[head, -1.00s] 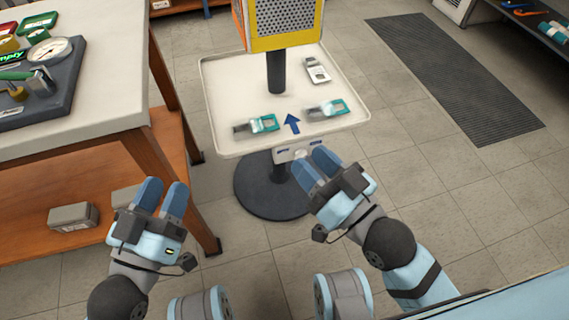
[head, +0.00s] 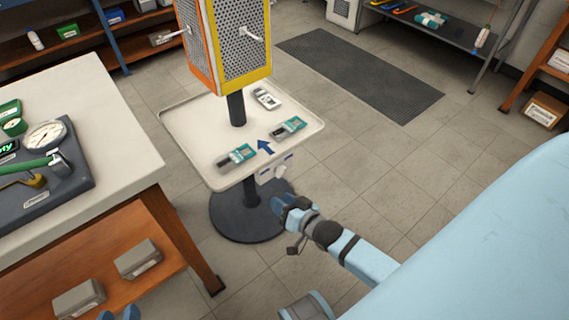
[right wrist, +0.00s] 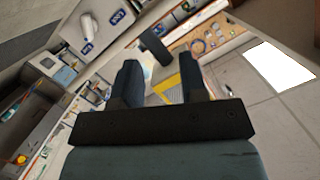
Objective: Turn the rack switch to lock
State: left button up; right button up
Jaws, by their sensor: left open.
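The rack switch looks to be the small white panel (head: 273,173) with blue labels on the front edge of the white tray stand (head: 312,131). In the right wrist view its pale knob (right wrist: 88,27) sits between two blue labels at the upper left; which way it points is hard to tell. My right gripper (head: 281,201) is just below and in front of the panel, apart from it. The right wrist view shows its fingers (right wrist: 162,85) spread with nothing between them. My left gripper (head: 120,314) shows only its blue fingertips at the bottom edge, away from the stand.
The tray bears two teal-and-grey devices, a white device and a blue arrow (head: 265,147). A perforated orange-and-yellow box (head: 245,40) stands above it on a post. A workbench (head: 110,125) with a gauge board is at the left. Floor (head: 370,190) is open at the right.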

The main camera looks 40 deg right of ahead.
aim_at(283, 173)
jog(key=d+f+m+t+h+p, duration=0.2)
jog(key=d+f+m, duration=0.3)
jog(key=d+f, duration=0.45)
jog(key=shift+w+d+r+b, duration=0.15)
jog(key=shift+w+b, duration=0.35)
jog(key=shift+w, duration=1.8)
jog(key=shift+w+a+r+b, duration=0.15)
jog(key=shift+w+b, duration=0.4)
jog(key=shift+w, duration=1.7)
jog(key=shift+w+d+r+b, duration=0.15)
jog(key=shift+w+b, duration=0.35)
jog(key=shift+w, duration=1.8)
grip_shut()
pick_arm(q)
jog(key=shift+s+a+f+g, duration=0.3)
jog(key=shift+a+f, duration=0.2)
jog(key=shift+f, duration=0.05)
